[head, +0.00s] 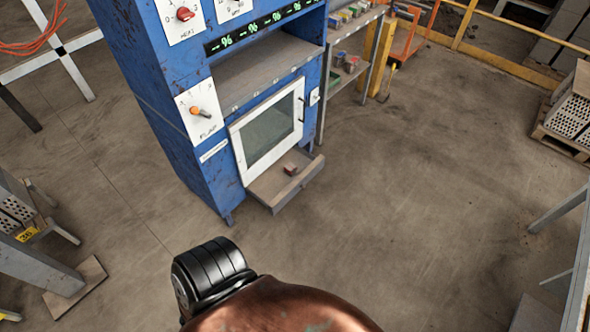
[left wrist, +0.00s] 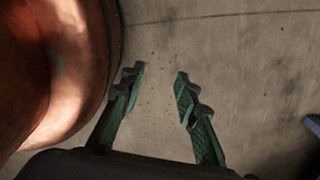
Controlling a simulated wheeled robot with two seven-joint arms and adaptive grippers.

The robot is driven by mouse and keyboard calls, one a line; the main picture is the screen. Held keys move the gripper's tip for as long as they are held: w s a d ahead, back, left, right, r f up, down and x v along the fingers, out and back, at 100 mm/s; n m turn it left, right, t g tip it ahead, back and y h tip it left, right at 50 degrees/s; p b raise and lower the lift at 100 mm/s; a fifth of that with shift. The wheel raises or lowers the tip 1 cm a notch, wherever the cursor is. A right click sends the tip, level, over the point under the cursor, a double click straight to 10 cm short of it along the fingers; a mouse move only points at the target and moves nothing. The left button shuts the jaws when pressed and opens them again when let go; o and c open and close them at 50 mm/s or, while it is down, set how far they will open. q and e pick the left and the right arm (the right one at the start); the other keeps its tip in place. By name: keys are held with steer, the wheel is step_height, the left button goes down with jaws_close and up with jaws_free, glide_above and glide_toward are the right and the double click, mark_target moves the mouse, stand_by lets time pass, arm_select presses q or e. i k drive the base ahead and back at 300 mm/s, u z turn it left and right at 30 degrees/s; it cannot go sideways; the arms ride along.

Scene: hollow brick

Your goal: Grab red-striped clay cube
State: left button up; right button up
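A small reddish cube (head: 290,169) sits in the open tray (head: 298,187) at the foot of the blue machine in the head view. Its stripes are too small to make out. My left gripper (left wrist: 160,72) shows in the left wrist view with its two green-padded fingers apart and nothing between them, above bare floor. The cube is not in the left wrist view. My right gripper is in neither view.
The blue machine (head: 165,100) has a white-framed glass door (head: 268,130) above the tray. A shelf rack (head: 350,75) stands to its right. A pallet of hollow bricks (head: 565,140) is at the far right. The floor (head: 430,170) in front is clear.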

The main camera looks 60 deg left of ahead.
mark_target(290, 168)
steer(key=u, duration=0.2)
steer(key=i, duration=1.5)
steer(key=u, duration=1.35)
steer(key=i, duration=0.9)
steer(key=u, duration=1.05)
